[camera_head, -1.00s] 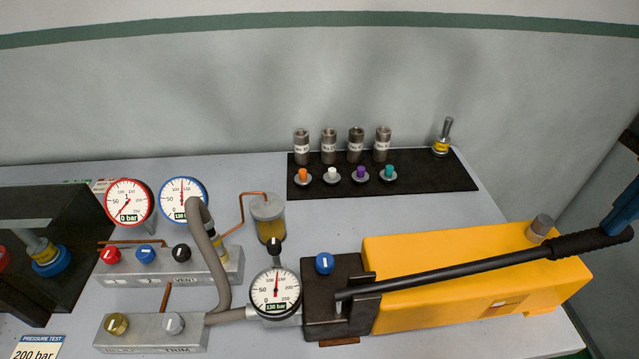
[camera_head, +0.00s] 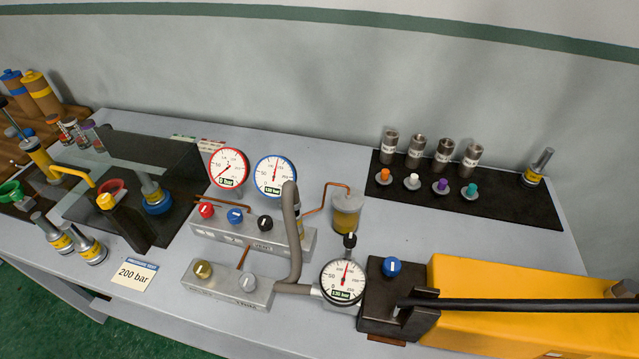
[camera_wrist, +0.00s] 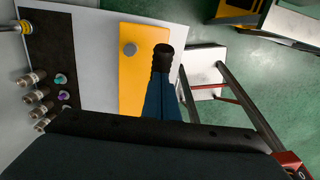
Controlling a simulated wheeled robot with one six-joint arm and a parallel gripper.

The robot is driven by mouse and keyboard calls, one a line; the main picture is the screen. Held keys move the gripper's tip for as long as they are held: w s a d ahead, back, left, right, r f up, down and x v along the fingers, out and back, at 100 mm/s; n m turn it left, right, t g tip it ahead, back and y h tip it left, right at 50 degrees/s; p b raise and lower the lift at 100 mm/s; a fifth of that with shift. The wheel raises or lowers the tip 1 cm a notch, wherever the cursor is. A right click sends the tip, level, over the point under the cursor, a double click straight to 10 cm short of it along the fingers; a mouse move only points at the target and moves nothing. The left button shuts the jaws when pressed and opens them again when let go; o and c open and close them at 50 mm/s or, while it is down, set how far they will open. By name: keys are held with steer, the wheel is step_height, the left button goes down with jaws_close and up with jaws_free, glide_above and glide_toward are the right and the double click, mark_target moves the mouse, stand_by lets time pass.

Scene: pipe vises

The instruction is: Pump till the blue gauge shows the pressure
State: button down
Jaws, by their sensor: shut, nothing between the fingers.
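The blue-rimmed gauge (camera_head: 275,176) stands at the back of the valve block; its label appears to read 130 bar. The card (camera_head: 135,274) reads 200 bar. The yellow hand pump (camera_head: 520,290) lies at right with its black lever (camera_head: 530,304) running along it out of frame. A gauge at the pump's front (camera_head: 342,282) also appears to read 130 bar. My gripper (camera_wrist: 163,76) shows only in the wrist view, its blue fingers shut, at the lever's black grip (camera_wrist: 162,56). Whether they touch it is unclear. The yellow pump body (camera_wrist: 131,85) lies beside it.
The red-rimmed gauge (camera_head: 229,169) reads 0 bar. Red, blue and black knobs sit on the valve block (camera_head: 252,240); gold and silver knobs sit on the front block (camera_head: 225,287). A black mat (camera_head: 520,203) holds fittings. A dark test box (camera_head: 150,152) stands at left.

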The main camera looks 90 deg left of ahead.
steer(key=shift+f, duration=0.1)
steer(key=shift+w+d+f+b, duration=0.1)
steer(key=shift+w+f+b, duration=0.15)
steer(key=shift+f+b, duration=0.5)
steer(key=shift+w+d+f+b, duration=0.1)
steer(key=shift+w+f+b, duration=0.1)
steer(key=shift+f, duration=1)
steer(key=shift+w+f+b, duration=0.25)
steer(key=shift+f+b, duration=0.25)
steer(key=shift+f, duration=0.45)
steer(key=f+b, duration=0.1)
steer(key=f, duration=0.1)
steer(key=w+f+b, duration=0.1)
steer(key=f, duration=0.1)
steer(key=shift+d+f, duration=0.15)
steer(key=shift+f, duration=0.35)
steer(key=shift+w+f+b, duration=0.15)
steer(key=shift+f+b, duration=0.5)
steer(key=shift+f, duration=0.4)
steer(key=shift+w+f+b, duration=0.1)
steer(key=shift+f+b, duration=0.5)
steer(key=shift+f, duration=0.45)
steer(key=shift+s+d, duration=0.1)
steer(key=shift+f, duration=0.1)
